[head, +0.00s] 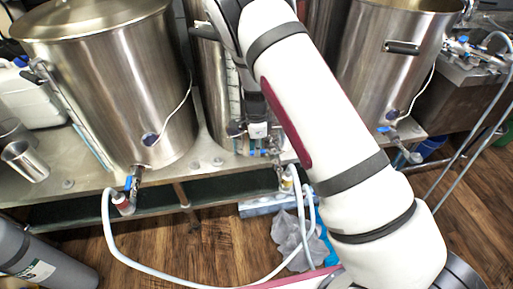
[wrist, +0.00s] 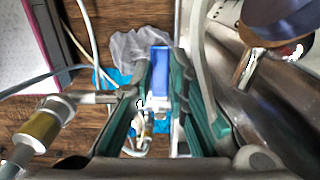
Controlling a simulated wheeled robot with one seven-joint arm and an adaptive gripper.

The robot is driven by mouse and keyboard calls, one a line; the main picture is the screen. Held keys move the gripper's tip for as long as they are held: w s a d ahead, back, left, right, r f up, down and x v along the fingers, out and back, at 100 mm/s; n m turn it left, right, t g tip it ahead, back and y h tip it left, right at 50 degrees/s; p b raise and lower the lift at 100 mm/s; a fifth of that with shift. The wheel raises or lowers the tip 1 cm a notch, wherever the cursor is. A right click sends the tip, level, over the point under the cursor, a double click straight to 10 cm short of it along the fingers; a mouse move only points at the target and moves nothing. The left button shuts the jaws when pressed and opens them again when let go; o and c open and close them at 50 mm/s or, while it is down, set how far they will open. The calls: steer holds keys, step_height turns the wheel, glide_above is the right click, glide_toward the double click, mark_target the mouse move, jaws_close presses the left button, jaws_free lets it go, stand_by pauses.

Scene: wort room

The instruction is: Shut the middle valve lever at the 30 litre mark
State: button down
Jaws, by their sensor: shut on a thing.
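In the head view, my gripper (head: 258,138) is low at the front of the middle kettle. The lever's exact angle and most of the valve body are hard to make out.
The left kettle (head: 110,90) and right kettle (head: 385,65) stand close on either side, each with its own blue-handled valve. A pale hose (head: 150,262) loops below the bench (head: 85,185). A crumpled grey bag (head: 292,240) lies on the wooden floor.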

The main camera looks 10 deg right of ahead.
steer(key=shift+w, duration=0.1)
steer(key=c, duration=1.6)
jaws_free()
steer(key=shift+o, duration=0.2)
steer(key=shift+r, duration=0.1)
step_height(320, 180, up, 12)
